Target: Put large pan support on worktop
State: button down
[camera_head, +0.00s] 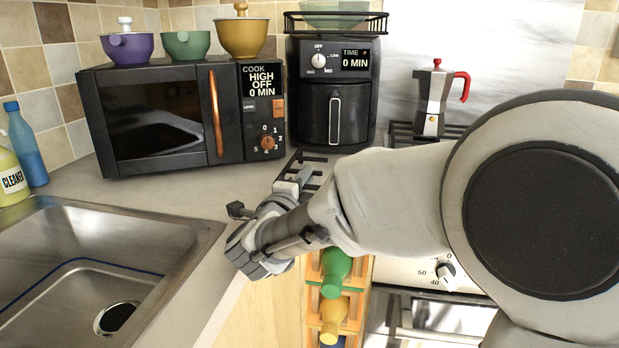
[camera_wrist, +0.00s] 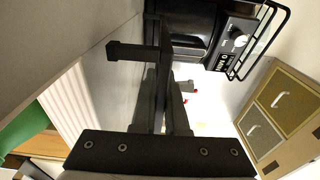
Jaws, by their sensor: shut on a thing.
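The black large pan support (camera_head: 318,159) shows in part in the head view, at the worktop in front of the air fryer; my arm hides the rest. In the wrist view a dark bar with a short stub (camera_wrist: 125,52), which looks like part of it, lies between my fingers. My gripper (camera_head: 291,186) is shut on the pan support; it also shows in the wrist view (camera_wrist: 165,100). The worktop (camera_head: 200,195) is the grey counter between sink and microwave. I cannot tell whether the pan support touches it.
A microwave (camera_head: 180,115) with bowls on top stands at the back left, beside the air fryer (camera_head: 333,95). A steel sink (camera_head: 100,260) is at the left. A moka pot (camera_head: 433,100) stands on the hob. Worktop before the microwave is clear.

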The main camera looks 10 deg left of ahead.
jog(key=c, duration=0.5)
grip_release()
jog(key=shift+f, duration=0.15)
jog(key=shift+c, duration=0.2)
jog(key=shift+s, duration=0.15)
jog(key=s+a+p, duration=0.1)
jog(key=s+p, duration=0.2)
jog(key=s, duration=1.4)
jog(key=shift+a, duration=0.15)
